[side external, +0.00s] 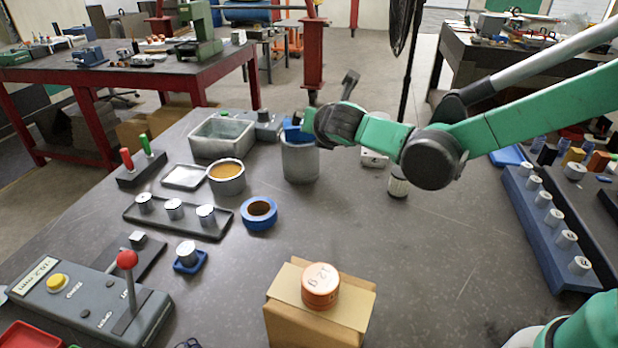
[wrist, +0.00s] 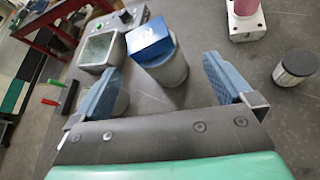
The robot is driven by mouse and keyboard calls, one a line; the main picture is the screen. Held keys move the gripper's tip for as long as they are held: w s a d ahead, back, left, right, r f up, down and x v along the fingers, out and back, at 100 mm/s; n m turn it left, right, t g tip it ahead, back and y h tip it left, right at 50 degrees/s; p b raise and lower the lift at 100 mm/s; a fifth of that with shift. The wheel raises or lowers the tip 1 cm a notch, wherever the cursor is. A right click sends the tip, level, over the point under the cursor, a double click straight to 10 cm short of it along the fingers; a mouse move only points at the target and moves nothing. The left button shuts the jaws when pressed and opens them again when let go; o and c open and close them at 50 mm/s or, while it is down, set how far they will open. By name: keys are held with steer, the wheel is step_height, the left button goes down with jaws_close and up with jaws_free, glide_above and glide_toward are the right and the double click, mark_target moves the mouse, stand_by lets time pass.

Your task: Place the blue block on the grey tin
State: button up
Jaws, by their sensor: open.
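The blue block (side external: 293,133) sits on top of the grey tin (side external: 300,162), which stands upright near the far middle of the bench. In the wrist view the block (wrist: 150,38) covers much of the top of the tin (wrist: 170,70) and appears to rest on it, towards its far left side. My gripper (wrist: 160,66) is open and empty, its two fingers apart on either side in front of the tin. In the side view my gripper (side external: 308,121) is just right of the block, partly hiding it.
A grey open box (side external: 222,140) stands behind left, and a tin with orange contents (side external: 227,178) stands left of the grey tin. A blue tape roll (side external: 259,213) lies nearer. A cardboard box (side external: 320,325) bears an orange tin at the front.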

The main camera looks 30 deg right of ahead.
steer(key=s+d+f+m+g+y, duration=0.1)
steer(key=s+d+m+g+y, duration=0.1)
steer(key=s+m, duration=0.7)
steer(key=s+d+m+g+y, duration=0.2)
steer(key=s+m, duration=0.7)
steer(key=m, duration=1)
steer(key=shift+s+d+f+g+y, duration=0.15)
steer(key=shift+d+f+g+y, duration=0.15)
steer(key=shift+d+f+y, duration=0.15)
steer(key=shift+a, duration=0.1)
